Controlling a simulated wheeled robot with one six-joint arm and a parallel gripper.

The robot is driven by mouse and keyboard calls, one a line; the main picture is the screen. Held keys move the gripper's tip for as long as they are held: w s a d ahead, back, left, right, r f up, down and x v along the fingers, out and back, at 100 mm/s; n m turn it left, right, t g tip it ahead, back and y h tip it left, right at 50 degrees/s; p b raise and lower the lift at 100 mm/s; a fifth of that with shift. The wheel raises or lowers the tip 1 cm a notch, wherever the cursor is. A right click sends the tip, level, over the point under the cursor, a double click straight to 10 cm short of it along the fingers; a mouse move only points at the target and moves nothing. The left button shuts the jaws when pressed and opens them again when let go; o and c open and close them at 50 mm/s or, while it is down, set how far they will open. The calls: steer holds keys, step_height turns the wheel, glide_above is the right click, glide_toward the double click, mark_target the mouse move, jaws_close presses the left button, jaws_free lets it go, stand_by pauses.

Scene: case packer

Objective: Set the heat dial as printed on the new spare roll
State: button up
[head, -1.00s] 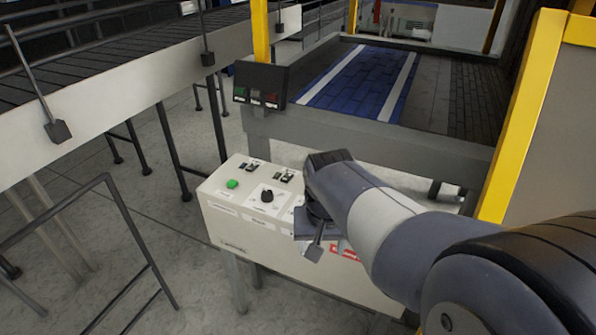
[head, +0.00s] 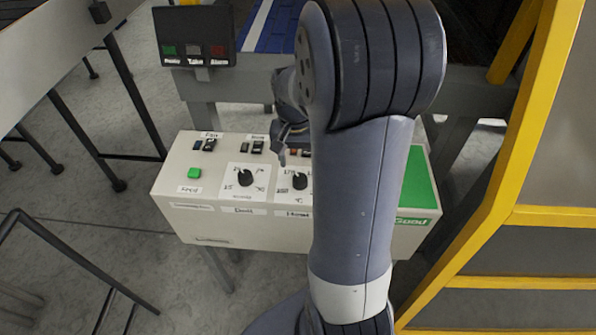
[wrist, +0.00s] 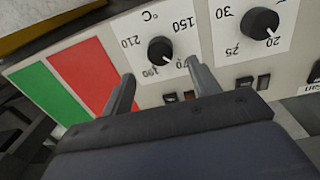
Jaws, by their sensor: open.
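The heat dial (wrist: 160,50) is a black knob on a white plate marked °C, with 150, 170, 190 and 210 around it. I cannot tell for sure which number it points at. In the head view the heat dial (head: 299,181) is beside my arm, which covers part of its plate. My gripper (wrist: 160,78) is open and empty, its two fingers apart below and to either side of the knob in the wrist view. In the head view my gripper (head: 287,152) is just behind the dial, partly hidden by my arm. No spare roll is in view.
A second dial (head: 245,177), marked 20, 25 and 30 in the wrist view, is left of the heat dial. Black switches and a green button (head: 194,173) share the cream control box (head: 220,228). A green area (head: 421,185) and a red area (wrist: 95,72) lie alongside. A yellow frame (head: 520,120) stands right.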

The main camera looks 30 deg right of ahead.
mark_target(300, 178)
step_height(300, 178, down, 6)
steer(key=shift+d+f, duration=0.1)
stand_by(0.4)
steer(key=c, duration=1)
